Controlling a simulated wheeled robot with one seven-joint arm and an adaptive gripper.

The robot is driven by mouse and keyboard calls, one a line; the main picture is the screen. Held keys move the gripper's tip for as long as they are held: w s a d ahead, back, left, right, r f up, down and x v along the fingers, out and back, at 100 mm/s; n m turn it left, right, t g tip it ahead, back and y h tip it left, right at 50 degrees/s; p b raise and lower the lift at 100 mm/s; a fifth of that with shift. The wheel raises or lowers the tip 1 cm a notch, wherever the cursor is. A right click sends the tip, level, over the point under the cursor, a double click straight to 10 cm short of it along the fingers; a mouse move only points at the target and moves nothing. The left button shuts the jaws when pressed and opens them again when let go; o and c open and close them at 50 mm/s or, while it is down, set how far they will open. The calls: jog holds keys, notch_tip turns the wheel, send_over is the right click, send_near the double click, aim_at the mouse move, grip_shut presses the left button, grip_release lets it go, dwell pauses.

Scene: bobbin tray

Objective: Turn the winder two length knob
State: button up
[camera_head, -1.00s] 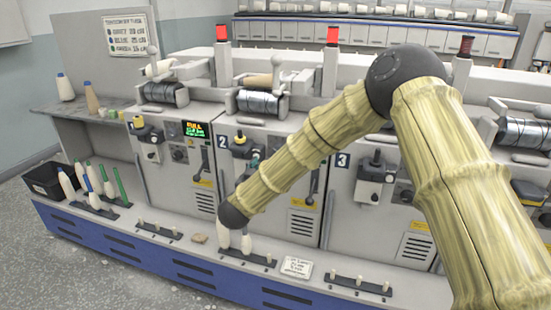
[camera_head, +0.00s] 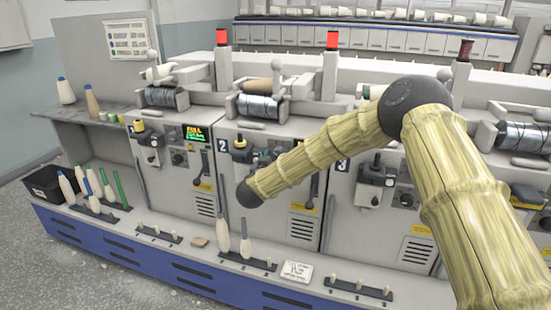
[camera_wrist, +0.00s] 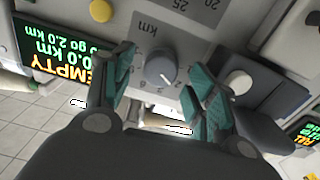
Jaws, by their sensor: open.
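The grey length knob (camera_wrist: 161,69) has a white pointer line and sits on a pale panel with a number scale marked in km. In the wrist view my gripper (camera_wrist: 163,78) is open, its teal fingers on either side of the knob, with gaps visible between them and it. Whether the tips reach the knob's depth, I cannot tell. A display (camera_wrist: 70,45) beside it reads EMPTY, 0.0 km, to go 2.0 km, upside down. In the head view, winder two (camera_head: 231,172) stands in the middle; my arm hides its knob and most of my gripper.
Winder one's lit display (camera_head: 196,133) is at left. White bobbins (camera_head: 245,238) stand on the ledge below winder two, near my arm. A card (camera_head: 297,271) lies on the ledge.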

jog(key=shift+c, duration=0.2)
jog(key=c, duration=1)
jog(key=shift+m, duration=0.4)
jog(key=shift+d+f+m+b, duration=0.15)
jog(key=shift+m+b, duration=2.75)
jog(key=shift+m, duration=2.85)
jog(key=shift+a+f+m+b, duration=0.1)
jog(key=shift+m+b, duration=2.75)
jog(key=shift+m, duration=2.9)
